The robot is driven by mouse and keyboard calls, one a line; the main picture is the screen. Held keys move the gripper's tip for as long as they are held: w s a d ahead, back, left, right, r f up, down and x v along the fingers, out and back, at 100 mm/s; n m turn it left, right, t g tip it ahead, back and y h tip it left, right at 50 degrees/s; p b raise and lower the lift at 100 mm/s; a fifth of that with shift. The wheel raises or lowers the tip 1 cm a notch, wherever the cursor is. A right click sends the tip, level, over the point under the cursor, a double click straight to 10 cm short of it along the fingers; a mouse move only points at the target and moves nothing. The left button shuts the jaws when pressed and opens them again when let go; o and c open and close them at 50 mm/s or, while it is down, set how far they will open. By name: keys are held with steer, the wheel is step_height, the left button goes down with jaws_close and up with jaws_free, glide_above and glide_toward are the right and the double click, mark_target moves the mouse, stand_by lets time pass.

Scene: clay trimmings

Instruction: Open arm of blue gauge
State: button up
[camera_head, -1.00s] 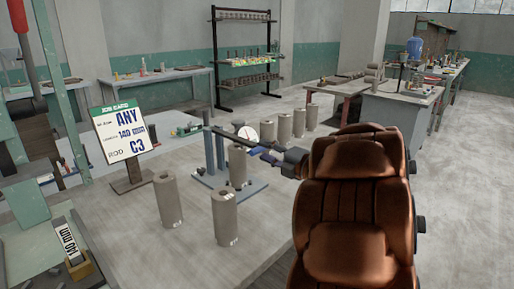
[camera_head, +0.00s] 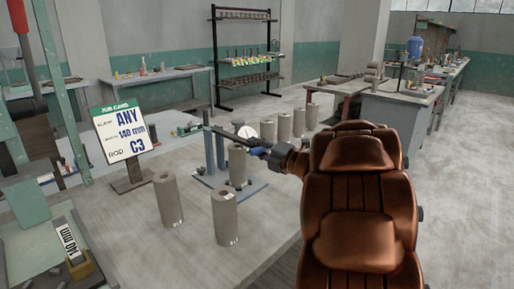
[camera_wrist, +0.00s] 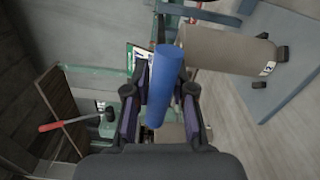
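The blue gauge stands mid-table with a blue-grey base (camera_head: 250,189) and upright posts (camera_head: 214,152). Its dark arm (camera_head: 228,138) reaches right from the post top, above a grey clay cylinder (camera_head: 237,168) standing on the base. A blue handle (camera_head: 257,151) is at the arm's right end. In the wrist view the blue handle (camera_wrist: 166,85) lies lengthwise between the fingers of my gripper (camera_wrist: 157,92). The fingers are apart, with narrow gaps seeming to show beside the handle. In the head view my gripper (camera_head: 272,154) is at the handle's right.
Two grey cylinders (camera_head: 168,199) (camera_head: 225,217) stand in front of the gauge, and several more (camera_head: 284,125) behind it. A job card (camera_head: 124,134) reads ANY, 140 mm, C3. A block marked 140 mm (camera_head: 68,240) is at lower left. The table's front middle is clear.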

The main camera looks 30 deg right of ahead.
jaws_close()
steer(key=shift+r, duration=0.1)
